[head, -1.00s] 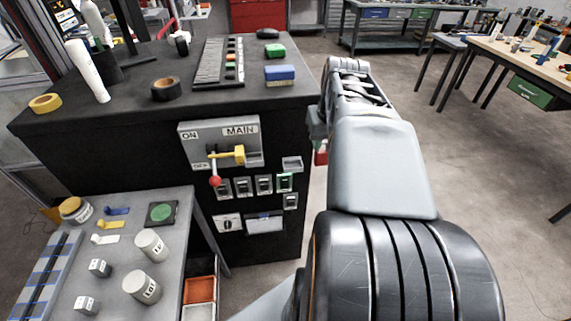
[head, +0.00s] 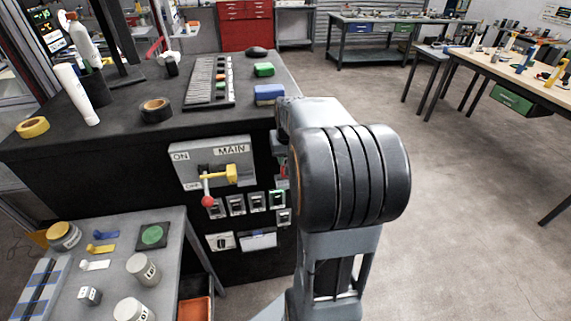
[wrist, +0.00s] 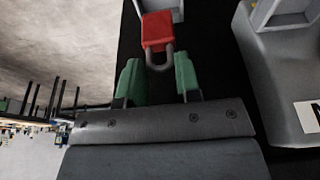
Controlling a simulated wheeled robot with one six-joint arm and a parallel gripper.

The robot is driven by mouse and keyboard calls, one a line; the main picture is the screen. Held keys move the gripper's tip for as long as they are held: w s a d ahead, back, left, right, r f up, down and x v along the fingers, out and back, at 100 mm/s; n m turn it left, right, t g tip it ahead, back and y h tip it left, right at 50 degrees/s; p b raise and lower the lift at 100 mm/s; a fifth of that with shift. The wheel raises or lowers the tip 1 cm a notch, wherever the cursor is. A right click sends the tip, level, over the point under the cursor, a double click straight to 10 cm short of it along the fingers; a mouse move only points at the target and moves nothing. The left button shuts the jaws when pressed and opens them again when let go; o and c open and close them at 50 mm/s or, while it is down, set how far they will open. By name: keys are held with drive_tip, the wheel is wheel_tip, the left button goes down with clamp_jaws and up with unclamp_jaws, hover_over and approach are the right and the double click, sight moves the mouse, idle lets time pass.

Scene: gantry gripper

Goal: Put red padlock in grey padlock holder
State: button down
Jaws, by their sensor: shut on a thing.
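The red padlock (wrist: 157,32) is in the upper middle of the wrist view, its grey shackle toward me. My gripper (wrist: 160,78) has its two green fingertips on either side of the shackle and is shut on the padlock. The grey padlock holder (wrist: 178,9) shows at the top edge, just beyond the padlock's body. The padlock overlaps it in this view, and I cannot tell whether it is inside or only in front. In the head view my arm hides the gripper and most or all of the padlock and holder.
A grey side table (head: 115,262) with cups stands at left front. Open floor (head: 460,200) lies right.

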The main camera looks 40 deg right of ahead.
sight(286, 159)
drive_tip(key=x, duration=0.3)
drive_tip(key=shift+w+a+f, duration=0.1)
drive_tip(key=shift+a, duration=0.1)
drive_tip(key=shift+f, duration=0.4)
drive_tip(key=shift+f, duration=0.15)
drive_tip(key=shift+f, duration=0.15)
drive_tip(key=c, duration=0.8)
unclamp_jaws()
